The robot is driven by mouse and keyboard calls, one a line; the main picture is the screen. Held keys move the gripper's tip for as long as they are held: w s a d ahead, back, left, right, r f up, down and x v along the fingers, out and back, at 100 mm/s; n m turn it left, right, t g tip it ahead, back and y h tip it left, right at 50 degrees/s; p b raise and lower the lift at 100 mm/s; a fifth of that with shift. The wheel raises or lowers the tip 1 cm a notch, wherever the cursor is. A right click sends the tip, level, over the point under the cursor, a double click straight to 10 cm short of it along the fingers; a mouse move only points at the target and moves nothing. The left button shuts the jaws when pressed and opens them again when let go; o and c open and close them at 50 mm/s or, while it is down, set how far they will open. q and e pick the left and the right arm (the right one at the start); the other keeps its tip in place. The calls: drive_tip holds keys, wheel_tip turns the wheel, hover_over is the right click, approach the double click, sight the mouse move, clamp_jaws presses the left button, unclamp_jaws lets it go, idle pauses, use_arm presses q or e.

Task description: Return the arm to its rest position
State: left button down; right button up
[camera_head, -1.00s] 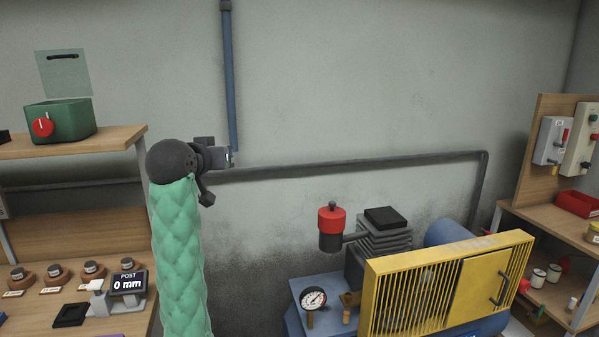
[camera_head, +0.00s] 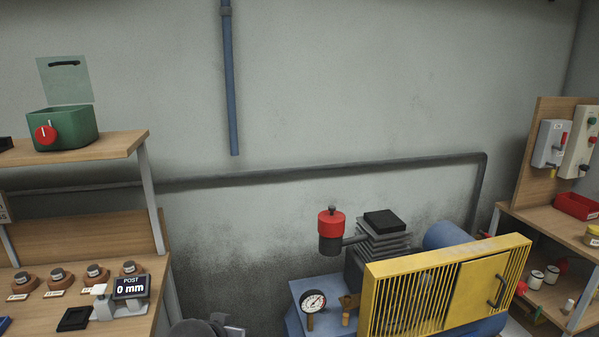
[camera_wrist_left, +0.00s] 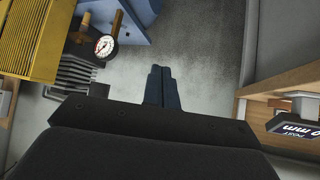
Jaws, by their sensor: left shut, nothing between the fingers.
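My left gripper (camera_wrist_left: 160,87) shows in the left wrist view with its two dark fingers together and nothing between them. It points at the grey floor and wall area between the compressor and the wooden bench. In the head view only the top of my left wrist (camera_head: 208,328) shows at the bottom edge, between the bench and the compressor, and its fingers cannot be made out there. My right gripper is in neither view.
The wooden bench (camera_head: 100,262) with a display reading 0 mm (camera_head: 131,288) stands at the left. A yellow-guarded compressor (camera_head: 420,292) with a gauge (camera_head: 313,301) stands at the right. A shelf (camera_head: 75,148) holds a green box (camera_head: 64,127).

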use_arm(q)
drive_tip(key=s+f+g+p, duration=0.1)
drive_tip(key=s+f+g, duration=0.2)
drive_tip(key=s+f, duration=0.8)
drive_tip(key=s+d+f+g+p, duration=0.1)
drive_tip(key=s+f+g, duration=0.3)
drive_tip(key=s+f, duration=0.8)
drive_tip(key=shift+s, duration=3.35)
drive_tip(key=shift+d, duration=0.1)
